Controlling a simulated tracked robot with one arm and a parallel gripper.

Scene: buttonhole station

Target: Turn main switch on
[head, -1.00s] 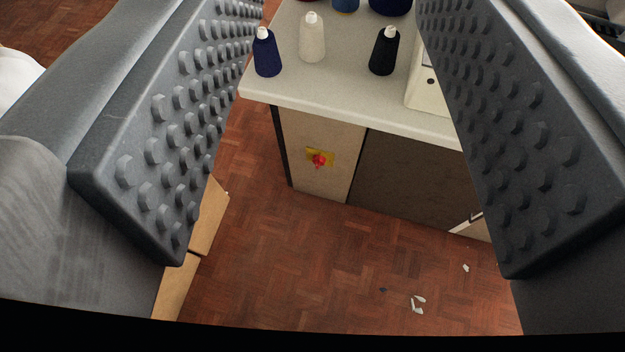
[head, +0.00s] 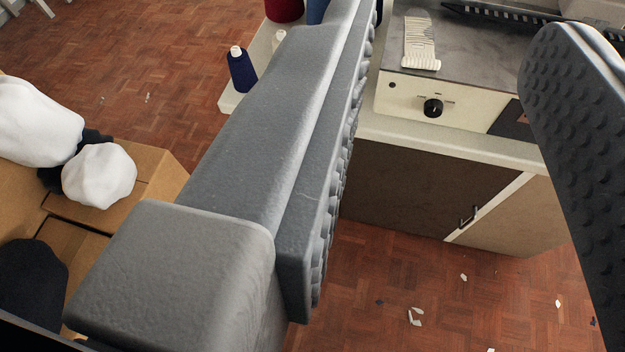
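The red switch on a yellow plate, seen a second ago on the cabinet front, does not show now. My gripper's left finger covers that part of the cabinet. My gripper (head: 462,30) is open, with a wide gap between its two grey ribbed fingers and nothing held. Through the gap I see a cream machine (head: 480,112) on the counter, with a black round knob (head: 433,107) on its front. The fingers do not visibly hold the knob.
The pale counter (head: 460,141) stands on a cabinet with a dark door (head: 410,195) and black handle. Cardboard boxes (head: 155,170) with white and black bundles are at left. A navy thread cone (head: 241,70) stands at the counter's left. Parquet floor with white scraps is open below.

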